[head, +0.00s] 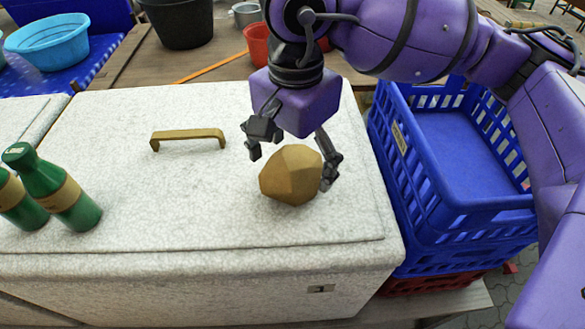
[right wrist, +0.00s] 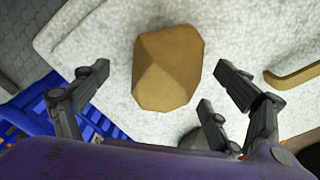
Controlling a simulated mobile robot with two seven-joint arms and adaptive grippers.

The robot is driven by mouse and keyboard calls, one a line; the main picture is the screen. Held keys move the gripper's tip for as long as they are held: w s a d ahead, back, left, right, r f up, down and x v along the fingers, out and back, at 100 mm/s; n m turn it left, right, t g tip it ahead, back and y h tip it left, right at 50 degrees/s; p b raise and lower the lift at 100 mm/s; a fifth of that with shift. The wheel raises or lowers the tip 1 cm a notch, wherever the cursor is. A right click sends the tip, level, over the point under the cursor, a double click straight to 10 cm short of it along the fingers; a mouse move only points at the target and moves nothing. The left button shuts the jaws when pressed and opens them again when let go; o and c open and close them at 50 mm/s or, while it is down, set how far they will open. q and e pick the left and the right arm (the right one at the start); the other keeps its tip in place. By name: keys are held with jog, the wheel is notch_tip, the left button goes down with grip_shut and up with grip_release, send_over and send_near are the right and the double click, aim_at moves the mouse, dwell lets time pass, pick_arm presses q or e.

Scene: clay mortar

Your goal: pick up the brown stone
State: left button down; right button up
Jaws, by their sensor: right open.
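The brown stone (head: 291,175) is a faceted tan lump on the white speckled lid of a chest, near its right front. It also shows in the right wrist view (right wrist: 167,68), ahead of the fingers. My right gripper (head: 294,160) is open just above and behind the stone, with a finger on either side of it in the head view. In the right wrist view the open fingers (right wrist: 165,85) are spread, with nothing between their bases. I cannot tell whether a finger touches the stone. My left gripper is not in view.
The white chest lid (head: 110,130) has a brass handle (head: 188,137) left of the stone. Two green bottles (head: 62,190) stand at the left. A blue crate (head: 460,150) stands right of the chest. The lid between handle and front edge is clear.

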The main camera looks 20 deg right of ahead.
jog(key=shift+w+f, duration=0.15)
jog(key=shift+f, duration=1.8)
jog(key=shift+w+r, duration=0.1)
jog(key=c, duration=2.2)
